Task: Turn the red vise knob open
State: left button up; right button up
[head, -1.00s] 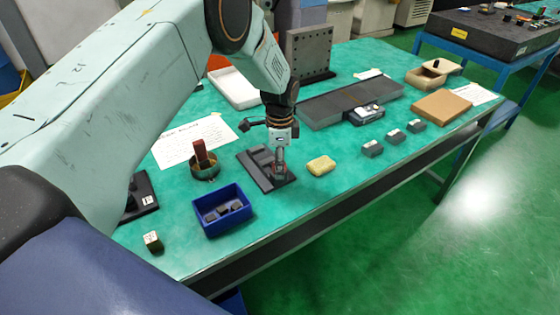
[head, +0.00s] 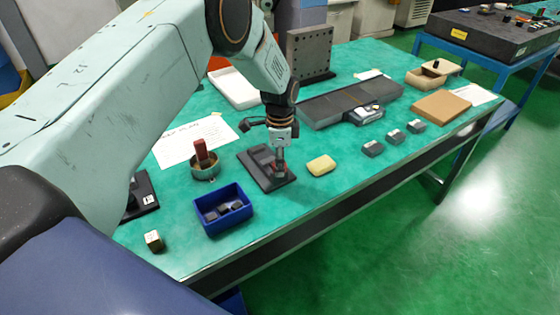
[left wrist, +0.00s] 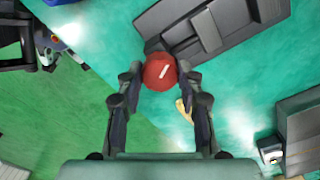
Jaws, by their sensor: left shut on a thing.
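The red vise knob (left wrist: 159,72) shows in the left wrist view between the two fingers of my left gripper (left wrist: 160,80). It is round, with a white line mark that runs at a slant. The dark grey vise (left wrist: 208,32) lies just beyond it, and it also shows in the head view (head: 258,160) on the green table. My left gripper (head: 279,168) comes down from above at the vise's near right end and is shut on the knob. In the head view the gripper hides most of the knob. My right gripper is in no view.
A yellow sponge-like block (head: 321,165) lies just right of the vise. A blue bin (head: 224,226) with small dark parts stands at the front left. A round tin (head: 203,172) with a brown-red block stands left. Several grey blocks (head: 373,149) lie to the right.

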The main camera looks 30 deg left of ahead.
pick_arm(q)
jog(key=shift+w+r, duration=0.1)
jog(key=shift+r, duration=0.05)
jog(key=n, duration=0.4)
jog(key=n+p, duration=0.1)
jog(key=n, duration=0.3)
jog(key=shift+w+r+n, duration=0.1)
jog(key=shift+n, duration=0.2)
jog(key=n, duration=0.8)
jog(key=shift+a+p, duration=0.1)
jog(key=shift+p, duration=0.2)
jog(key=n, duration=0.7)
jog(key=shift+w+r+p, duration=0.1)
jog(key=shift+p, duration=0.25)
jog(key=n, duration=0.6)
